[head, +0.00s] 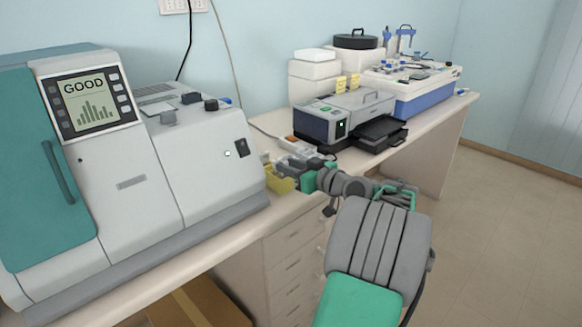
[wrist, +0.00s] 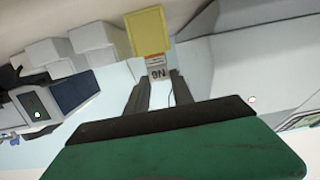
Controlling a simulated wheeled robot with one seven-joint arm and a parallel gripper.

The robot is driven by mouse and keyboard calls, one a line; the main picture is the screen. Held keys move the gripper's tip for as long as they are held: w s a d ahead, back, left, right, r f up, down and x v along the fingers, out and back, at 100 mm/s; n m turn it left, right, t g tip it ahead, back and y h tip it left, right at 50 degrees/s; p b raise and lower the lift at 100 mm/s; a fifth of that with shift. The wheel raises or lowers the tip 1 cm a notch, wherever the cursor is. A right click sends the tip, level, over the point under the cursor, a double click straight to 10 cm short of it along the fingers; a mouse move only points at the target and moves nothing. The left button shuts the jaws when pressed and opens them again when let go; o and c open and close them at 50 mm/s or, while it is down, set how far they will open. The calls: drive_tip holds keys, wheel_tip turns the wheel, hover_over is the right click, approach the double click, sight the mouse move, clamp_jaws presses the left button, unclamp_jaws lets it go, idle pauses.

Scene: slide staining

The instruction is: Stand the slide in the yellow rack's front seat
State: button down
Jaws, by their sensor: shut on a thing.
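My gripper (wrist: 159,80) is shut on the slide (wrist: 158,73) in the wrist view. The slide is a thin plate with a printed pale label, gripped between the two dark fingers. The yellow rack (wrist: 146,31) shows just beyond the slide's far end in the wrist view; whether they touch I cannot tell. In the head view the yellow rack (head: 279,182) sits on the bench beside the big grey machine, and my gripper (head: 287,168) is right at it. The slide cannot be made out in the head view, and my gripper partly covers the rack, hiding its seats.
The large grey and teal machine (head: 185,170) stands close on the left of the rack. A grey-blue device (head: 325,122) and a black tray (head: 380,132) stand behind to the right. White boxes (head: 314,78) are farther back. The bench's front edge (head: 300,212) is near.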

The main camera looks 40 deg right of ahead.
drive_tip(key=shift+f, duration=0.15)
drive_tip(key=c, duration=1.1)
unclamp_jaws()
drive_tip(key=shift+r, duration=0.25)
drive_tip(key=s+r, duration=0.1)
drive_tip(key=s, duration=1.1)
drive_tip(key=shift+d+r+b, duration=0.2)
drive_tip(key=shift+r+b, duration=0.15)
